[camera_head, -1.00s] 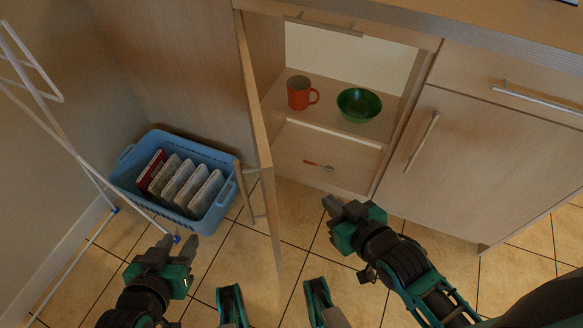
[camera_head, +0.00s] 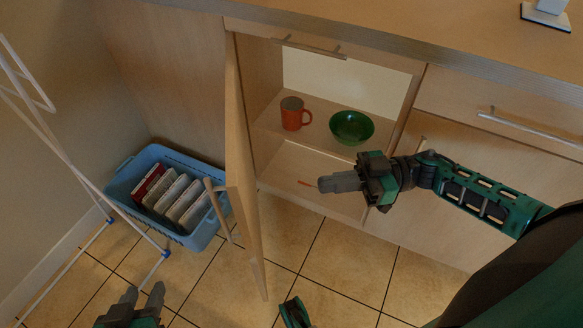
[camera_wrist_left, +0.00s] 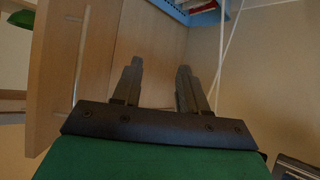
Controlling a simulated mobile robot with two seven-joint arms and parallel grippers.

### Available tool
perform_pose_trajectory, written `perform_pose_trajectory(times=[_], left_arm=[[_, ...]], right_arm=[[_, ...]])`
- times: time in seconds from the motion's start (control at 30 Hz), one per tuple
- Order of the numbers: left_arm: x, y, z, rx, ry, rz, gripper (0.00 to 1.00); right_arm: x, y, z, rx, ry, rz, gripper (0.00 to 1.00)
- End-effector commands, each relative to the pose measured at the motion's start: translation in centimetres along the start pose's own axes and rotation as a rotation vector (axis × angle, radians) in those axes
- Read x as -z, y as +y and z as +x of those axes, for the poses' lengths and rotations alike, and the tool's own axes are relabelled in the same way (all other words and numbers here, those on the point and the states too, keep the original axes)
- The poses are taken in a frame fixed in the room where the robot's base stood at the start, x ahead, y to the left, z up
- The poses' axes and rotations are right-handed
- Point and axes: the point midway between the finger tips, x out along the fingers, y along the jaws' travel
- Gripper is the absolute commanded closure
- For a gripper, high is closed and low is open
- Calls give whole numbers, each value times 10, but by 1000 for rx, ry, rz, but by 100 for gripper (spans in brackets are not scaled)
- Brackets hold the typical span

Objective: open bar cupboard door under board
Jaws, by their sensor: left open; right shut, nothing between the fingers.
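The wooden cupboard door (camera_head: 240,150) stands swung far out from the cupboard, seen nearly edge-on in the head view. Its bar handle (camera_head: 217,207) is on its left-hand face. The door also shows at the left of the left wrist view (camera_wrist_left: 98,45). The cupboard under the worktop board (camera_head: 400,32) is exposed, with a red mug (camera_head: 293,115) and a green bowl (camera_head: 351,127) inside. My left gripper (camera_head: 143,293) is open and empty, low at the left, apart from the door. My right gripper (camera_head: 322,184) is shut and empty in front of the cupboard opening.
A blue basket (camera_head: 206,236) with several cases stands on the floor left of the door. A white rack (camera_head: 45,135) stands at the far left. A closed cupboard door (camera_head: 480,165) is on the right. Tiled floor (camera_head: 330,255) is clear in front.

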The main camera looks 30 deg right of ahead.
Motion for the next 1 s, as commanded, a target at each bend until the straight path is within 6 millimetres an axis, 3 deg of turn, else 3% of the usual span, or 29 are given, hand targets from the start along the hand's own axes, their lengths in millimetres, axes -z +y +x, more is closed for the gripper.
perform_pose_trajectory(times=[0.4,0.6,0.8,1.0], left_arm=[[-3,1,6,-6,2,2,57],[-4,2,8,-10,7,0,57],[-6,5,10,-14,-3,-7,57],[-5,6,9,-16,0,-9,57]], right_arm=[[0,0,85,-1,9,-4,100],[1,0,117,-2,9,-4,100],[1,0,132,-2,7,-1,100],[1,0,134,-3,5,-1,100]])
